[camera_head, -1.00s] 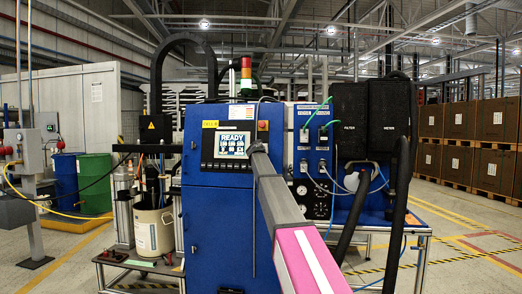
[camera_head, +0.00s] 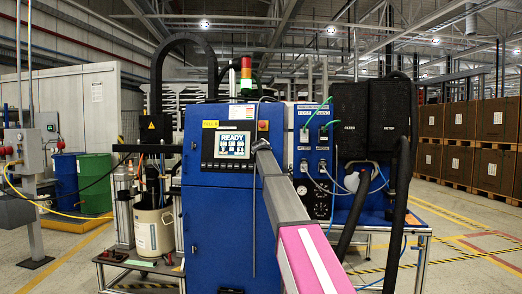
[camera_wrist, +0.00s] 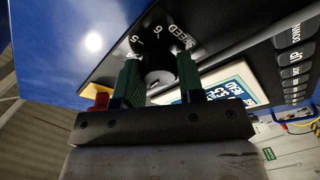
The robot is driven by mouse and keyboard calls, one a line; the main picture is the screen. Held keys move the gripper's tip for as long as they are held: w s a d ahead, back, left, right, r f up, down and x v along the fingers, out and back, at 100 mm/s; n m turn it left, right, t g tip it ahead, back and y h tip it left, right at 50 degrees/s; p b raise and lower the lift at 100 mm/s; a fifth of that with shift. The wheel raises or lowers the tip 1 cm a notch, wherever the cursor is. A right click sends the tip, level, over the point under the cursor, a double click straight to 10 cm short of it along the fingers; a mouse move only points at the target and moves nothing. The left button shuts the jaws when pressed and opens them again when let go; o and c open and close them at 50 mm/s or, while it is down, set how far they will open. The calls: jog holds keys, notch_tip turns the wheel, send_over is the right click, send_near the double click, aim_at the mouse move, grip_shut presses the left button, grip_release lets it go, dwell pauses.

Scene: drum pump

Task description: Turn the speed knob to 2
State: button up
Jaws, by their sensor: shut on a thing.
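The speed knob (camera_wrist: 158,76) is a dark round knob on a black panel, seen between my fingers in the wrist view. The word SPEED and the numbers 6, 5 and probably 4 show around it; the other marks are hidden, and the pointer cannot be made out. My gripper (camera_wrist: 159,62) has its two green fingers on either side of the knob, shut on it. In the head view my gripper (camera_head: 262,144) is at the panel just right of the READY screen (camera_head: 233,145), and my arm hides the knob.
The blue cabinet (camera_head: 215,225) carries the screen. A red button (camera_wrist: 101,100) on a yellow plate sits close beside my left finger in the wrist view. Black boxes (camera_head: 350,120) and thick hoses stand to the right. A white bucket (camera_head: 154,232) stands at left.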

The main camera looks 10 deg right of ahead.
jog(key=n, duration=0.3)
jog(key=n+g, duration=0.1)
jog(key=n, duration=0.3)
jog(key=shift+y, duration=0.3)
dwell(0.4)
jog(key=o, duration=0.9)
jog(key=shift+s, duration=0.1)
jog(key=v, duration=1)
jog(key=shift+s, duration=0.3)
jog(key=shift+a+r, duration=0.1)
